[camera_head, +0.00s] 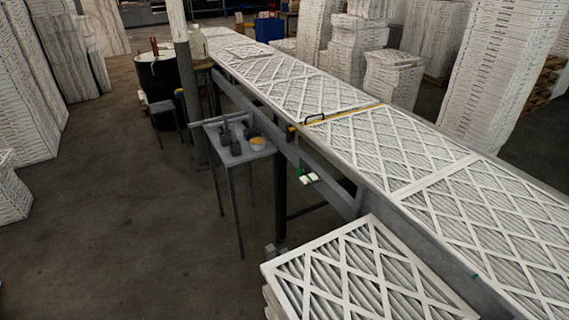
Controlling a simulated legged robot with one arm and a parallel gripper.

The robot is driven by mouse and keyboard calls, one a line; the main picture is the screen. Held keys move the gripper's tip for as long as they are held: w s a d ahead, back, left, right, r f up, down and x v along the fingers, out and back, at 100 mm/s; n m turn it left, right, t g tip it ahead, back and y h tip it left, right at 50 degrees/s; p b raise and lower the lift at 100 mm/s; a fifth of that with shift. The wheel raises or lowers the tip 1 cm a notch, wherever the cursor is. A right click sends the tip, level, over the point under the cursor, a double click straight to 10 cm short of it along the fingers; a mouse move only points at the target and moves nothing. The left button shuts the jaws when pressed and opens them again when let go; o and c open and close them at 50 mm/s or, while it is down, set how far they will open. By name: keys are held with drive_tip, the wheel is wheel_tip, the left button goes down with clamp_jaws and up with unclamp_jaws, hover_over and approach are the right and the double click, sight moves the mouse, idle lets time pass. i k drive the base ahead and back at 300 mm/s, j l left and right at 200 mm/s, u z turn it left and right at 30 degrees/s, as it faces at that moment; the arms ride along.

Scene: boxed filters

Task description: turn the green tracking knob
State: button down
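A small green part (300,171) shows on the near side of the conveyor, below its side rail, beside a dark leg. It is too small to make out its shape or which way it is turned. Two small whitish pieces (308,180) sit just below and to the right of it. Another tiny green spot (475,276) shows on the conveyor's side at the lower right. I cannot tell which green spot is the knob. My gripper is not in view.
The long conveyor (350,205) carries flat framed filters. A stack of filters (370,270) stands in front at the lower right. A small metal table (238,155) with cups stands left of the green part. The floor (130,240) at left is clear.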

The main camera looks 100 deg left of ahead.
sight(300, 172)
drive_tip(key=i+j+u, duration=0.1)
drive_tip(key=u, duration=3.25)
